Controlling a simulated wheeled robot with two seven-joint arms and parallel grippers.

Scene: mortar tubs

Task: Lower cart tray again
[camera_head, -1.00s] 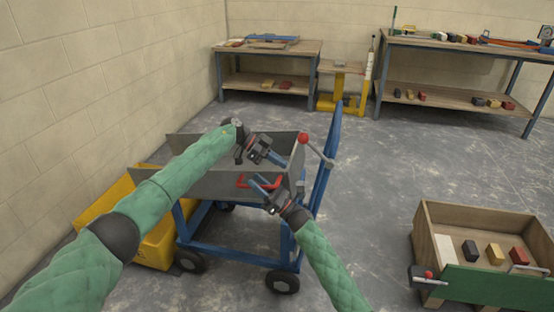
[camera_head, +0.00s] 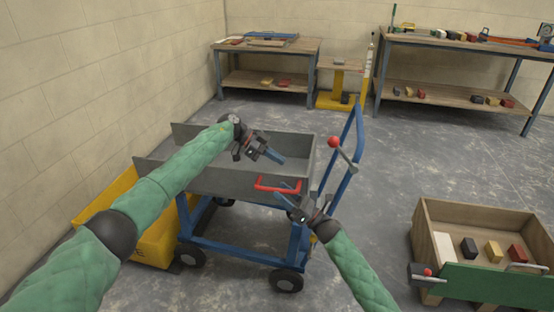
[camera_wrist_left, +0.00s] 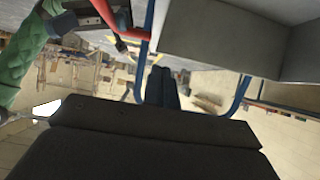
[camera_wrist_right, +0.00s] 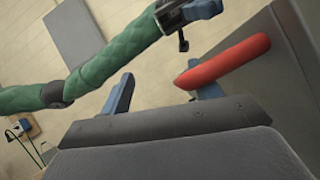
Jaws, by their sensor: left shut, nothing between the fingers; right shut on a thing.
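The cart's grey tray (camera_head: 225,182) sits on a blue wheeled frame (camera_head: 245,250) left of centre. A red handle (camera_head: 278,188) is on the tray's near side, at its right end. My right gripper (camera_head: 283,194) is shut on this handle; the handle also shows at the fingers in the right wrist view (camera_wrist_right: 225,62). My left gripper (camera_head: 277,159) is shut and empty, above the tray's inside. A lever with a red knob (camera_head: 334,142) is by the blue push bar (camera_head: 352,165) at the cart's right end. The left wrist view shows the tray's grey wall (camera_wrist_left: 215,40) close up.
A yellow tub (camera_head: 155,240) stands at the cart's left, by the wall. A wooden box (camera_head: 425,240) with coloured blocks stands at right. Two workbenches (camera_head: 270,50) (camera_head: 460,50) line the back wall. The floor between is clear.

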